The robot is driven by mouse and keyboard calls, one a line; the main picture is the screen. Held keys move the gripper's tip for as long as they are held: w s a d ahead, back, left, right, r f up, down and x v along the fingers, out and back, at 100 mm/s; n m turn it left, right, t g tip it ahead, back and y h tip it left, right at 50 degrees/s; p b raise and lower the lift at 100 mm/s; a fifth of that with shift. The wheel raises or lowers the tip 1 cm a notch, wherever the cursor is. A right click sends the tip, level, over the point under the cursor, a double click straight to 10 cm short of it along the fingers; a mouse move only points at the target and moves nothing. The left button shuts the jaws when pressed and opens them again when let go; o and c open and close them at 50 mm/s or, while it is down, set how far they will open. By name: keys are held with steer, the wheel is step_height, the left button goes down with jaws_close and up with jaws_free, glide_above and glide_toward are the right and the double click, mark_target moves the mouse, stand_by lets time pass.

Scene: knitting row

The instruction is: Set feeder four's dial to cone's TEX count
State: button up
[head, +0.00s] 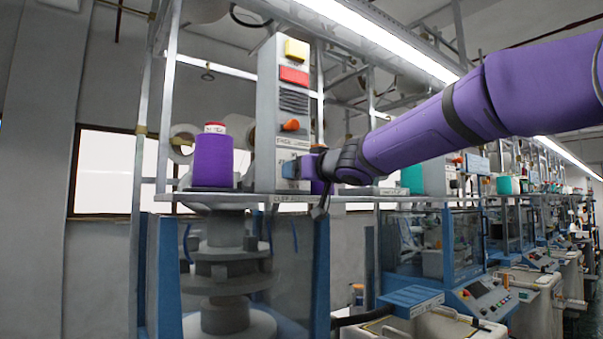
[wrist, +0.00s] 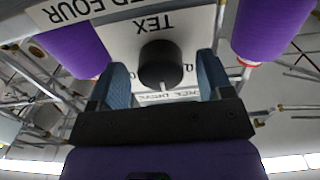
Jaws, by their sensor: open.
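Feeder four's grey panel (wrist: 110,40) fills the upper middle of the wrist view, its TEX lettering upside down. A round black dial (wrist: 160,62) with a pale mark at its lower edge sits under that lettering. My gripper (wrist: 157,75) is open, its blue fingers on either side of the dial; I cannot tell whether they touch it. In the head view my gripper (head: 295,168) is at the lower part of the feeder's tall grey box (head: 266,110), hiding the dial. A purple cone (head: 213,163) stands left of the box, its label too small to read.
In the wrist view purple cones flank the panel at left (wrist: 72,48) and right (wrist: 270,30). The box carries yellow (head: 296,49) and red (head: 294,75) blocks and an orange knob (head: 291,125). A metal shelf rail (head: 400,199) runs below; more machines stand at right.

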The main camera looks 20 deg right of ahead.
steer(key=shift+w, duration=0.1)
steer(key=shift+c, duration=0.2)
steer(key=c, duration=0.9)
steer(key=shift+n, duration=0.3)
steer(key=n, duration=1.1)
steer(key=shift+d, duration=0.1)
